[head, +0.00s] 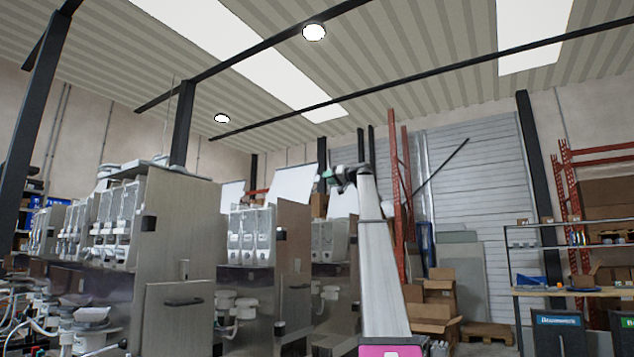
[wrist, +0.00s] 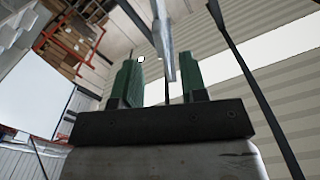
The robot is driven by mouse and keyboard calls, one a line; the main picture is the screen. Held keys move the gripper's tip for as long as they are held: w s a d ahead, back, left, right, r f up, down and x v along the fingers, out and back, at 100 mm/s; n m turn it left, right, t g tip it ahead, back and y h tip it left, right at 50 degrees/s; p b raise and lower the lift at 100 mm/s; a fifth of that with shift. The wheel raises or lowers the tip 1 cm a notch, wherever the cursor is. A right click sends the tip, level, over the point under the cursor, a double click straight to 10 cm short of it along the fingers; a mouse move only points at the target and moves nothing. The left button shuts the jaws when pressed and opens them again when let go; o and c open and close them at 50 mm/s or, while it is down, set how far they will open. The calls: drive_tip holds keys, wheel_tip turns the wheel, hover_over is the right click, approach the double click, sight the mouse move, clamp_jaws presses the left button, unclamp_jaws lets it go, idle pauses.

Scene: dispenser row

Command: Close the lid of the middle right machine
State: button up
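A row of grey dispenser machines runs along the left of the head view. The middle machine in view (head: 293,236) has a white lid (head: 292,184) standing raised, so it is open. I cannot be sure that this is the middle right machine. My gripper (head: 327,174) is up at lid height, just right of that lid in the picture; whether it touches is unclear. In the wrist view, the green fingers of my gripper (wrist: 158,60) are apart, with no object clearly held. A large white panel (wrist: 37,62), perhaps a raised lid, is left of the fingers.
A nearer machine (head: 172,225) stands at left, and a farther one (head: 330,245) stands behind the middle one. Cardboard boxes (head: 432,310), orange rack posts (head: 398,200) and a workbench (head: 565,292) are at right. A thin grey pointed shape (wrist: 163,40) crosses behind the fingers.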

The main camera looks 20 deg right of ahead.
sight(317, 179)
drive_tip(key=x, duration=0.6)
drive_tip(key=shift+w+a, duration=0.1)
drive_tip(key=shift+w, duration=0.15)
clamp_jaws()
